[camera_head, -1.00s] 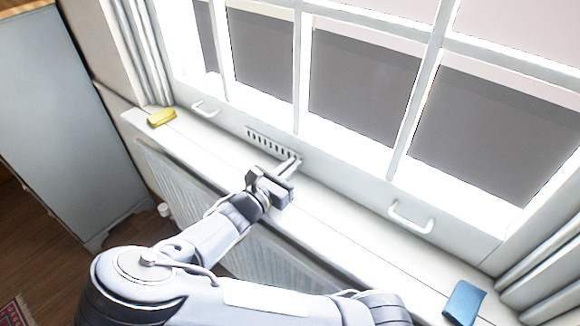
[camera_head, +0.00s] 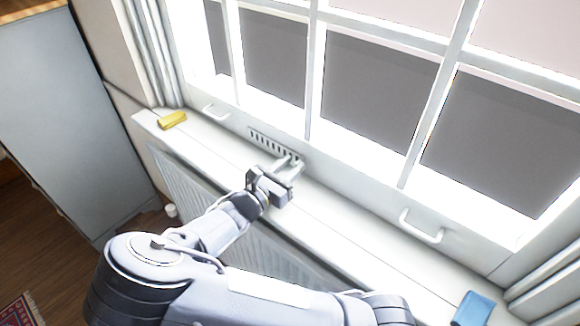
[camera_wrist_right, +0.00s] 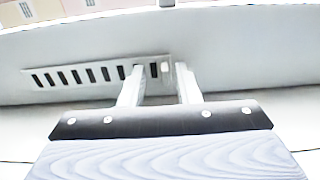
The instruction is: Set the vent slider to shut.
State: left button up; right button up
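The vent (camera_head: 272,143) is a pale slotted strip low on the window frame, above the sill. In the right wrist view the vent (camera_wrist_right: 80,76) shows a row of dark slots. A small pale knob (camera_wrist_right: 166,69), seemingly the slider, shows near its right end. My right gripper (camera_head: 291,161) is at the vent's right end. In the wrist view the right gripper's (camera_wrist_right: 162,72) two fingers are apart, with the knob showing between their tips. I cannot tell whether either finger touches it. My left gripper is out of view.
The white sill (camera_head: 340,222) runs below the window, with a radiator (camera_head: 190,185) under it. A yellow item (camera_head: 172,120) lies at the sill's left end and a blue item (camera_head: 474,309) at its right end. Window handles (camera_head: 421,227) stick out. A grey cabinet (camera_head: 65,120) stands left.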

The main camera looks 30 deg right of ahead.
jog(key=shift+a, duration=0.15)
jog(key=v, duration=0.7)
jog(key=shift+s+a, duration=0.15)
jog(key=shift+a, duration=0.15)
